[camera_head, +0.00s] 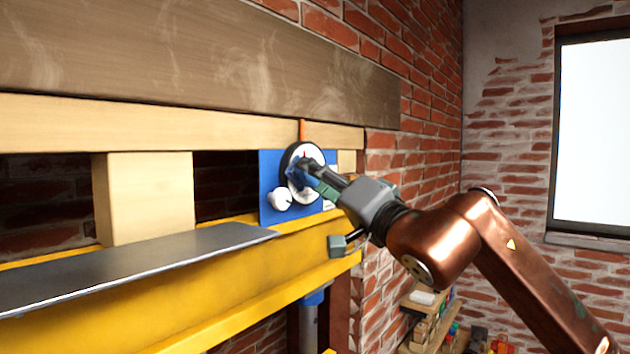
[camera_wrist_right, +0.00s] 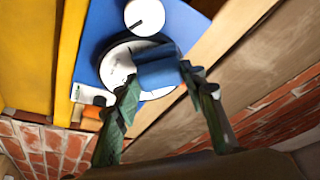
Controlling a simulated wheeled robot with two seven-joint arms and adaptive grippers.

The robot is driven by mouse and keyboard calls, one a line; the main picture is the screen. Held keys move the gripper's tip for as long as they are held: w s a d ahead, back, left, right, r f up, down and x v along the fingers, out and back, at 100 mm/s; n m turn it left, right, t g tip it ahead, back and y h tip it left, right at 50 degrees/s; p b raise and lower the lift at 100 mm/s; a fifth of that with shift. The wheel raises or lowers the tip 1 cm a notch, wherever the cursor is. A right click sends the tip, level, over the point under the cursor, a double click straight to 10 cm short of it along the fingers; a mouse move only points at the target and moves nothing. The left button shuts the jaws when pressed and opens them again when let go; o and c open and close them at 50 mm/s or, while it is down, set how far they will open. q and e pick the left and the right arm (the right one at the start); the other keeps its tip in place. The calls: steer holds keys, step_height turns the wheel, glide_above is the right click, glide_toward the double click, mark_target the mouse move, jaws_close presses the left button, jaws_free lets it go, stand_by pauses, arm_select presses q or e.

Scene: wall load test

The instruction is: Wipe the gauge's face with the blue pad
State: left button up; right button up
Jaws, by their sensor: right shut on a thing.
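The gauge (camera_head: 312,153) is a round white dial with a black rim on a blue panel (camera_head: 268,175). The blue pad (camera_wrist_right: 157,67) is between the fingertips of my right gripper (camera_head: 312,175), which is shut on it. The pad is in front of the gauge's face and covers part of it; whether it touches cannot be told. In the right wrist view the gauge (camera_wrist_right: 115,66) shows beside the pad, and the right gripper's green fingers (camera_wrist_right: 158,82) reach to it. My left gripper is in neither view.
A white round knob (camera_head: 281,200) sits low on the panel and also shows in the wrist view (camera_wrist_right: 145,16). A yellow beam (camera_head: 200,296) with a grey metal plate (camera_head: 130,268) runs below. Wooden beams (camera_head: 180,65) run above. Shelves with small items (camera_head: 430,318) stand at lower right.

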steer(key=shift+s+d+b, duration=0.25)
steer(key=shift+s+d, duration=0.55)
steer(key=shift+d, duration=0.35)
steer(key=shift+s+d+b, duration=0.2)
steer(key=shift+s+d, duration=0.6)
steer(key=shift+d, duration=0.3)
steer(key=shift+d, duration=0.1)
steer(key=shift+s+d, duration=0.85)
steer(key=shift+d, duration=0.25)
